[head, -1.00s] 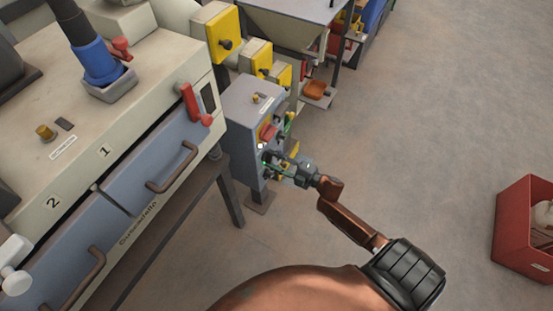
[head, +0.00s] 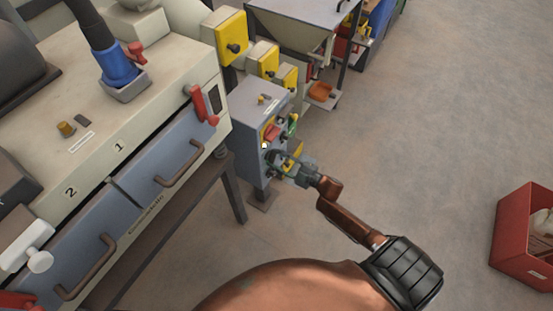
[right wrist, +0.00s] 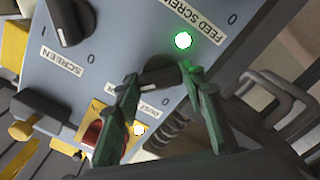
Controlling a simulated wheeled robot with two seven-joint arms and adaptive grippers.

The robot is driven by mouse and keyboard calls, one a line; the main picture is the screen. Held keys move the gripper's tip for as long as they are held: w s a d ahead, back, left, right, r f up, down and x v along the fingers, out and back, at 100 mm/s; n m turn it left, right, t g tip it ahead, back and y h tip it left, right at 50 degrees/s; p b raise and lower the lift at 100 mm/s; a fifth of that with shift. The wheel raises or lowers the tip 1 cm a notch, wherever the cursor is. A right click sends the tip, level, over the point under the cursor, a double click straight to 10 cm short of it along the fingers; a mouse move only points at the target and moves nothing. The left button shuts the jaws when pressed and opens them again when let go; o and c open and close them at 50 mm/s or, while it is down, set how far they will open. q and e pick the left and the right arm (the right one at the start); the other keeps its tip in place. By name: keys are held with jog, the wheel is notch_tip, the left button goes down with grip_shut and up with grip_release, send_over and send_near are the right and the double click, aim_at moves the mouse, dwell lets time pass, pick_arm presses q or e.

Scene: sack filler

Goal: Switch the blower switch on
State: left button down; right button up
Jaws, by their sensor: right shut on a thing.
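The grey control box (head: 252,138) stands on a post at the centre of the head view. My right gripper (head: 278,160) is at its front face. In the right wrist view, the green fingers of my right gripper (right wrist: 160,74) are shut on a black rotary knob (right wrist: 163,80), one on each side. A label beside this knob is partly hidden by a finger, so I cannot tell its name. Another black knob (right wrist: 72,20) is at upper left, near a SCREEN label (right wrist: 62,61). No readable label says blower. My left gripper is not in view.
A green lamp (right wrist: 183,41) glows near the FEED SCREW label (right wrist: 208,15); a white lamp (right wrist: 139,129) is lit lower down. A red button (right wrist: 91,133) is close to the left finger. The cream machine (head: 130,120) stands left; a red crate (head: 517,235) is right. Floor between is clear.

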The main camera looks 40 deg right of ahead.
jog(key=o, duration=1.2)
jog(key=shift+c, duration=0.2)
jog(key=shift+s+d, duration=0.1)
jog(key=v, duration=1.1)
jog(key=shift+s, duration=0.4)
jog(key=shift+d, duration=0.1)
